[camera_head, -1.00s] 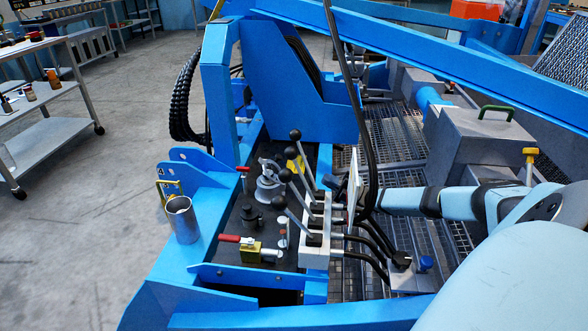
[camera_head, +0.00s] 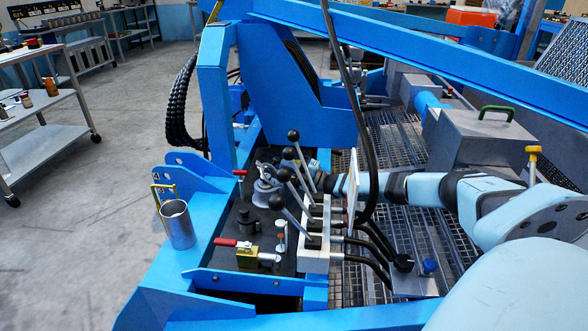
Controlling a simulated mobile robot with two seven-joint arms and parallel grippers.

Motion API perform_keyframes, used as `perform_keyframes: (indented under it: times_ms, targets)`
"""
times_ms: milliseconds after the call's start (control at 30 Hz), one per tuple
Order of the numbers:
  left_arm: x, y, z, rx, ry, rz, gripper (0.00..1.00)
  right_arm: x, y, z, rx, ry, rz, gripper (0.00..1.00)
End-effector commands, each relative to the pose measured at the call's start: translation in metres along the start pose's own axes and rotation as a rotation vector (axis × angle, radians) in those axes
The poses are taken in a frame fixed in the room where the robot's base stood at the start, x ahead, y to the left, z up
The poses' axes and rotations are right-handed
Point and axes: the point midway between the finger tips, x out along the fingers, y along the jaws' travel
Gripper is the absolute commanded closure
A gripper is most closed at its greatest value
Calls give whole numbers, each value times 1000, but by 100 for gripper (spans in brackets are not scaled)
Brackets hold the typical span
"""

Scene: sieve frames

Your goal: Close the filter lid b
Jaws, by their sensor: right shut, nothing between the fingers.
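A grey metal filter housing (camera_head: 266,196) stands on the dark deck of the blue machine, left of the levers. A small lid-like part (camera_head: 266,174) shows at its top; its exact angle is hard to tell, and no letter is readable. My right arm comes in from the right, behind the white panel and the black-knobbed levers. My right gripper (camera_head: 282,160) is at the top of the housing, partly hidden by the levers. It is shut with nothing held; I cannot tell whether it touches the lid. My left gripper is not in view.
Several levers (camera_head: 293,210) on a white valve block stand in front of the gripper. A red-handled brass valve (camera_head: 247,254), a black cap (camera_head: 248,222) and a metal cup (camera_head: 177,224) are nearby. A black hose (camera_head: 352,100) rises beside the arm.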

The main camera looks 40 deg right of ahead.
Motion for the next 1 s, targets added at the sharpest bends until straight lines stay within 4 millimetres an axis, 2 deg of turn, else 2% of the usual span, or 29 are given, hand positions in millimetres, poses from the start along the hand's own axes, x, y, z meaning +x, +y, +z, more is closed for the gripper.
perform_keyframes:
  times_ms: [300, 367, 500, 600, 800, 1000]
  targets:
    - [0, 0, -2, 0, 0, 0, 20, 1, 1, 0, -1, 0, -3, 100]
    - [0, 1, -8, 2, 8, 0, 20, 3, 3, -1, -3, 0, -20, 100]
    - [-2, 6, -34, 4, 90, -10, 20, 13, 6, -2, -16, 1, -111, 100]
    - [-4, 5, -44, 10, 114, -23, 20, 19, 4, -4, -27, 1, -187, 100]
    - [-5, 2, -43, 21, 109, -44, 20, 23, -3, -4, -42, 0, -272, 100]
    - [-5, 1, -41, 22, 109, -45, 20, 23, -5, -4, -43, 0, -276, 100]
